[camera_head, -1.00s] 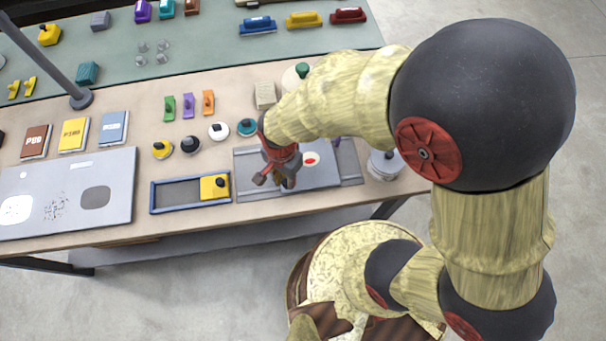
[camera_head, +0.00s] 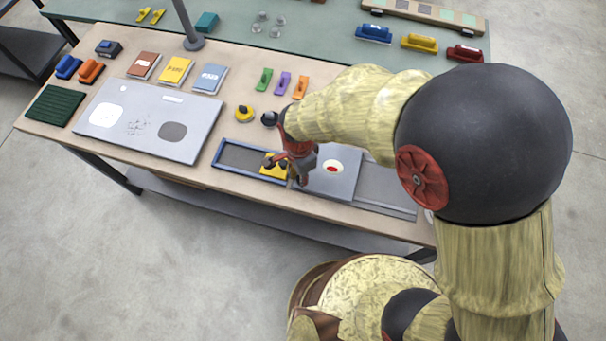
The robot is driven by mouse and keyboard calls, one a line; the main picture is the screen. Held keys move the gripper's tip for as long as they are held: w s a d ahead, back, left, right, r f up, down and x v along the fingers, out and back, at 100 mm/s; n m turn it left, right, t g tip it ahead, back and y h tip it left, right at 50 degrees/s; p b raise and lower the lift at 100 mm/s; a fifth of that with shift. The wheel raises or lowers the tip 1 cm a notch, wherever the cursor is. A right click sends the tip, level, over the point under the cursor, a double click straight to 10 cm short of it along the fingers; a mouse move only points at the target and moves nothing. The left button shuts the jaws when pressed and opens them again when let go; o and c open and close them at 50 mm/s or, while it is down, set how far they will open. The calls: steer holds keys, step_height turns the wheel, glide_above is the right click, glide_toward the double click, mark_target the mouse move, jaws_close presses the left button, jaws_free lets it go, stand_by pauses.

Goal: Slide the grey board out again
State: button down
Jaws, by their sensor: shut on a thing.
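The grey board (camera_head: 345,185) is a flat plate with a white oval and red spot near its middle. It lies in a grey tray or track (camera_head: 385,187), whose bare floor shows to the right of the board. My gripper (camera_head: 298,180) is low at the board's left end, shut on the board there. The exact part between the fingers is hidden by the gripper. The board's far edge is partly hidden by my arm.
A blue-rimmed tray (camera_head: 222,152) with a yellow block (camera_head: 270,165) lies close left of my gripper. A large light grey panel (camera_head: 150,145) lies further left. The table's front edge is near.

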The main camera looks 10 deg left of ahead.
steer(key=c, duration=1.9)
jaws_free()
steer(key=shift+w+a+r, duration=0.1)
steer(key=shift+a, duration=0.3)
steer(key=shift+o, duration=1.3)
steer(key=shift+d, duration=0.1)
step_height(320, 180, up, 12)
